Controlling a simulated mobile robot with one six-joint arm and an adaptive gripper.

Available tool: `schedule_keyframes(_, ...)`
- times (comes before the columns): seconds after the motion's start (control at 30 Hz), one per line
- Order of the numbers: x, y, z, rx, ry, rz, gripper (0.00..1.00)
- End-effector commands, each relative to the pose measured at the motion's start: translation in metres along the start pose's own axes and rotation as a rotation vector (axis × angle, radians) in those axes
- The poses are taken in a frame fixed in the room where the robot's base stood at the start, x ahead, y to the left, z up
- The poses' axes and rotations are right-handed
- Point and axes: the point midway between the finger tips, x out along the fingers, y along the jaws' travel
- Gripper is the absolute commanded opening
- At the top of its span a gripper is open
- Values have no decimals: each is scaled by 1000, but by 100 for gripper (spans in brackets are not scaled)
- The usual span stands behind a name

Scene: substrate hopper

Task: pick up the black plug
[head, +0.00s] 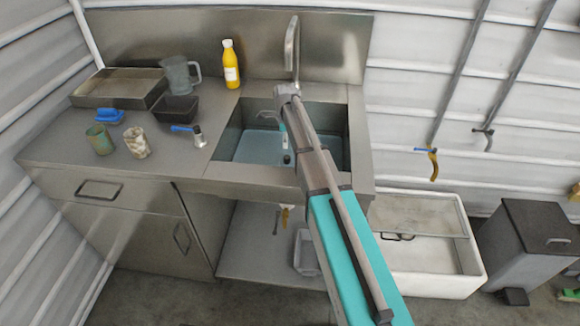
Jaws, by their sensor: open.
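A small round dark thing, which looks like the black plug (287,159), lies low in the sink (232,128). It is tiny in this view, and I cannot tell whether it sits in the drain. My arm reaches up from the lower right, and its wrist is above the sink. My gripper (285,145) appears to hang down into the sink, just above the dark thing. It is open with nothing visible in it. The fingertips are too small to tell whether they touch the plug. My forearm hides the right part of the sink.
A tall tap (292,45) stands behind the sink, close to my wrist. A yellow bottle (231,66) stands at the back left of the sink. A jug (180,74), black tub (175,109), metal tray (110,98) and two cups (99,139) are on the left counter.

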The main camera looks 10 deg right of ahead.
Motion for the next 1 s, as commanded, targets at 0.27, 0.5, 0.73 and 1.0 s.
schedule_keyframes(0.27, 25, 0, 0, 0, 0, 0, 79)
schedule_keyframes(0.5, 42, 0, 0, 0, 0, 0, 79)
schedule_keyframes(0.73, 48, 0, 0, 0, 0, 0, 79)
schedule_keyframes(1.0, 48, 0, 0, 0, 0, 0, 79)
